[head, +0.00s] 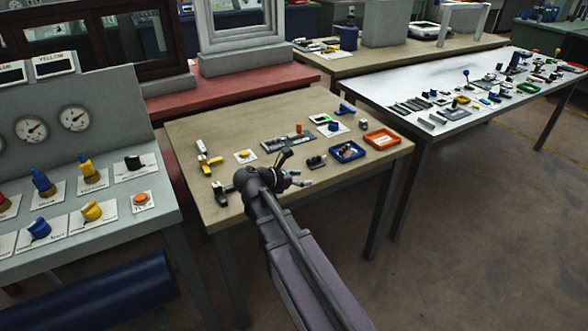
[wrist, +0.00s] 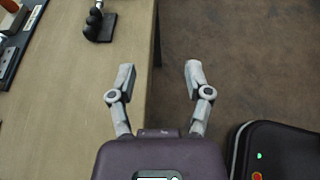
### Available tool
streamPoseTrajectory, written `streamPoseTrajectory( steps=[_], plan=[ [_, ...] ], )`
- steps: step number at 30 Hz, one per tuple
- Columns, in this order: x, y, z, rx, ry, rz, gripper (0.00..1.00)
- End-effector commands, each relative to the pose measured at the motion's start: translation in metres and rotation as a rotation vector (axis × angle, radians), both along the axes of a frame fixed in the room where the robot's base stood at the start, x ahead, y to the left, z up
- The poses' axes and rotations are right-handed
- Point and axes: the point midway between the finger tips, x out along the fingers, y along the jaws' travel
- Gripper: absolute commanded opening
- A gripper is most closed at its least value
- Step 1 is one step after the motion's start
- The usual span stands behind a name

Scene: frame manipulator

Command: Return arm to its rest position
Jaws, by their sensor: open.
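My arm (head: 292,250) reaches up from the lower right in the head view, its wrist over the front edge of the tan table (head: 235,123). My gripper (head: 296,168) shows there small and dark, partly hidden by the wrist. In the wrist view my gripper (wrist: 158,80) has two grey fingers spread apart with nothing between them. Its left finger is over the tan table (wrist: 90,120) and its right finger over the brown floor (wrist: 235,60).
The table holds a blue tray (head: 361,154), an orange tray (head: 394,138), a yellow-handled part (head: 214,162) and small dark parts. A control panel (head: 110,175) with knobs and gauges stands left. A white table (head: 415,100) stands right. Floor at lower right (head: 480,240) is clear.

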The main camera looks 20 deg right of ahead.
Motion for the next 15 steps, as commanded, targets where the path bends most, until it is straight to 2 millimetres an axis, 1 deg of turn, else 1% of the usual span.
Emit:
streamPoseTrajectory(
  steps=[8,11,15],
  plan=[
    [-0.003,0.000,-0.003,0.027,-0.020,-0.015,0.64],
    [-0.008,-0.001,-0.010,0.079,-0.057,-0.046,0.64],
    [-0.021,-0.004,-0.025,0.202,-0.146,-0.131,0.64]
  ],
)
